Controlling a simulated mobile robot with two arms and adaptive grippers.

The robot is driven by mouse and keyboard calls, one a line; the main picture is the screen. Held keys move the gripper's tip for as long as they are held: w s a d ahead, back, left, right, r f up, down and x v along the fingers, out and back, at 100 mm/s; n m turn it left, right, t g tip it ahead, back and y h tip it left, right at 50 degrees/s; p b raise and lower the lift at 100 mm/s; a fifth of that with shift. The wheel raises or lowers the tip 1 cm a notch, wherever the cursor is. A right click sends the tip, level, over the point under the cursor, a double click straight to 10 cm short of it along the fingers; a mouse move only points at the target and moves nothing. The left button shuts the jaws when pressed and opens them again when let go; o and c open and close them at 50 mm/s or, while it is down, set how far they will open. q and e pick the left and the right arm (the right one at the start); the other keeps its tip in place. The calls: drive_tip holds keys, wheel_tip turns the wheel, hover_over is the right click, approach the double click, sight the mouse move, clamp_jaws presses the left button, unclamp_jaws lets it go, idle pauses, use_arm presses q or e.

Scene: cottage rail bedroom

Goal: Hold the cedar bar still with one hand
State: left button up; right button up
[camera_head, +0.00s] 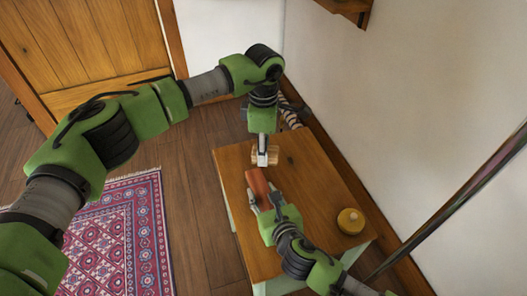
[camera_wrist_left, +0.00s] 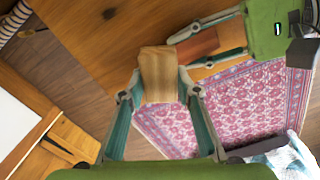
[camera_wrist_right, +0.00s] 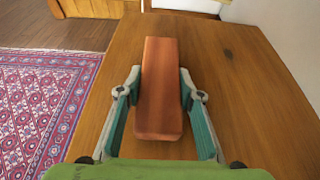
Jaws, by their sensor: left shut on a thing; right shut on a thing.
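The cedar bar, a reddish-brown wooden bar (camera_head: 257,182), is over the wooden table top (camera_head: 325,185). My right gripper (camera_head: 264,203) is shut on it, with one finger on each side, as the right wrist view (camera_wrist_right: 158,90) shows. I cannot tell whether the bar touches the table. My left gripper (camera_head: 262,158) points down and is shut on a pale wooden block (camera_head: 272,154) near the table's far left edge. The block fills the jaws in the left wrist view (camera_wrist_left: 158,72), where the cedar bar (camera_wrist_left: 198,45) shows just beyond it, apart from it.
A round yellow jar or candle (camera_head: 350,221) stands at the table's near right. A wall closes off the right side. A patterned red rug (camera_head: 118,235) lies on the floor at left. A striped object (camera_head: 291,117) is behind the table. The table's right middle is clear.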

drive_tip(key=o, duration=1.2)
drive_tip(key=shift+o, duration=0.2)
drive_tip(key=shift+s, duration=0.15)
drive_tip(key=v, duration=1.1)
drive_tip(key=shift+s+d+r, duration=0.15)
drive_tip(key=shift+s, duration=0.25)
